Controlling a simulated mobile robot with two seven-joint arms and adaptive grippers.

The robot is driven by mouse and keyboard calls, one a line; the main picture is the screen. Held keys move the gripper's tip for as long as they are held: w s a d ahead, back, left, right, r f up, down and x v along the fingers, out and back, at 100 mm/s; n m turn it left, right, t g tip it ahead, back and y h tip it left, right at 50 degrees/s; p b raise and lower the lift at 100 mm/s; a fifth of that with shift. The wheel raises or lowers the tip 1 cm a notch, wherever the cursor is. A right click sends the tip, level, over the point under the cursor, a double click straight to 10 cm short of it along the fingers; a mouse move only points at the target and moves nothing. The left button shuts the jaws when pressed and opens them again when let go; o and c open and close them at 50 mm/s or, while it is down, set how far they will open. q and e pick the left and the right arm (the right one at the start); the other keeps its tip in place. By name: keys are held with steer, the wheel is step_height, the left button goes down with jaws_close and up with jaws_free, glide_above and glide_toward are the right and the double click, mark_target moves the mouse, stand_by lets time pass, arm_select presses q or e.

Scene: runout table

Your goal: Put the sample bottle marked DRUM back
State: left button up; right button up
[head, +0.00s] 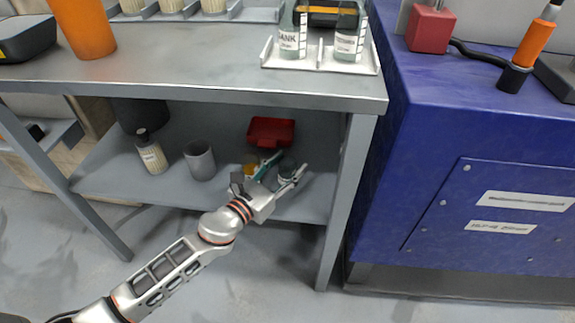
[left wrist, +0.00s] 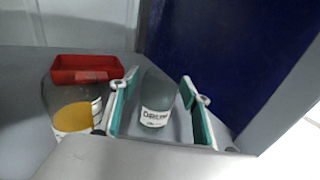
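A grey-green bottle (left wrist: 157,100) with a white label stands on the lower shelf (head: 120,180). Its label starts with D; the rest is too blurred to read surely. It also shows in the head view (head: 288,167), partly hidden by my gripper. My left gripper (head: 281,175) reaches under the table top, with its teal-padded fingers either side of this bottle. In the left wrist view the gripper (left wrist: 160,115) is open, with gaps between bottle and pads. On the table top, a white rack (head: 322,66) holds a bottle marked TANK (head: 293,38) and another labelled bottle (head: 347,42). My right gripper is not in view.
An amber-filled jar (left wrist: 73,108) stands close left of the left finger. A red tray (left wrist: 85,68) lies behind. A grey cup (head: 200,160) and a dark-capped bottle (head: 151,152) stand farther left. The table edge (head: 200,95) overhangs; a table leg (head: 345,200) is at right.

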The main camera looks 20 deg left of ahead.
arm_select(q)
steer(key=shift+r, duration=0.1)
steer(key=shift+w+r+p, duration=0.1)
steer(key=shift+r+p, duration=0.2)
steer(key=shift+r, duration=0.05)
steer(key=v, duration=0.7)
steer(key=b+v, duration=0.1)
steer(key=v, duration=0.3)
steer(key=shift+s+f, duration=0.2)
steer(key=shift+f, duration=0.2)
steer(key=shift+s+r, duration=0.15)
steer(key=shift+s, duration=0.25)
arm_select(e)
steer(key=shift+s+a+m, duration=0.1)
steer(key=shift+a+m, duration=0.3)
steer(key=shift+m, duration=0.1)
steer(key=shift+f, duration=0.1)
